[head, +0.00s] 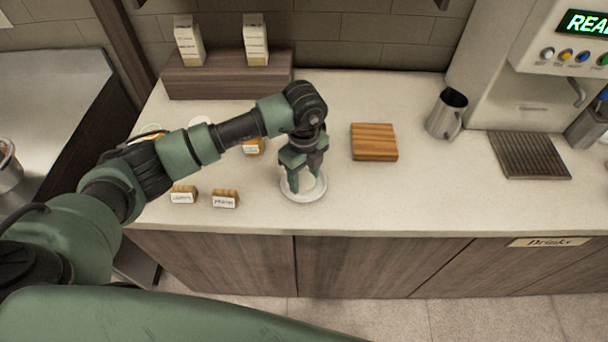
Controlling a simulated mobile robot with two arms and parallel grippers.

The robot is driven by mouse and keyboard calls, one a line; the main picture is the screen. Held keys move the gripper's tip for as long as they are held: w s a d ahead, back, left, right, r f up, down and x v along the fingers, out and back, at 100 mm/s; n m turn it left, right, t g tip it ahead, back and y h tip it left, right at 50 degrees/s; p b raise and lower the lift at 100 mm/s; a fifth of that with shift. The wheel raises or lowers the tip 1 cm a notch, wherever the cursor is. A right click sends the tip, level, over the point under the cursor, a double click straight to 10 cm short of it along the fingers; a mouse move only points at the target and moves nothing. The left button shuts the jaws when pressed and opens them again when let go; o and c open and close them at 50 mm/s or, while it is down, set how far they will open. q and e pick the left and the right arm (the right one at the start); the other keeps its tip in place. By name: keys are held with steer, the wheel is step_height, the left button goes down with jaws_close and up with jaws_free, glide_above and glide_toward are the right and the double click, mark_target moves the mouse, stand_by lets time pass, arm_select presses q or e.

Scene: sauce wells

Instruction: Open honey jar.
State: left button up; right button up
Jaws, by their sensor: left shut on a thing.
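My left gripper (303,180) points down at the counter, right of the small label blocks. It is shut on a pale round thing (304,196), with its fingers over the middle of it. The thing looks like a lid or a low clear jar on the counter near the front edge. I cannot tell whether it is the honey jar or only its lid. Pale round tops (198,120) show partly behind my left arm, and their contents are hidden. My right gripper is not in view.
Small wooden label blocks (225,199) stand left of the gripper. A wooden board (374,142) lies to its right. A steel pitcher (447,114) stands by the drinks machine (540,60). Two cartons (256,40) stand on a brown riser (225,82) behind. The front right counter is clear.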

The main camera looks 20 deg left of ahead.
mark_target(304, 180)
arm_select(q)
steer(key=o, duration=1.3)
steer(key=shift+f, duration=0.1)
steer(key=shift+c, duration=0.2)
steer(key=shift+r, duration=0.3)
step_height(304, 180, up, 12)
steer(key=b, duration=0.3)
steer(key=shift+s+f, duration=0.1)
steer(key=shift+f, duration=0.1)
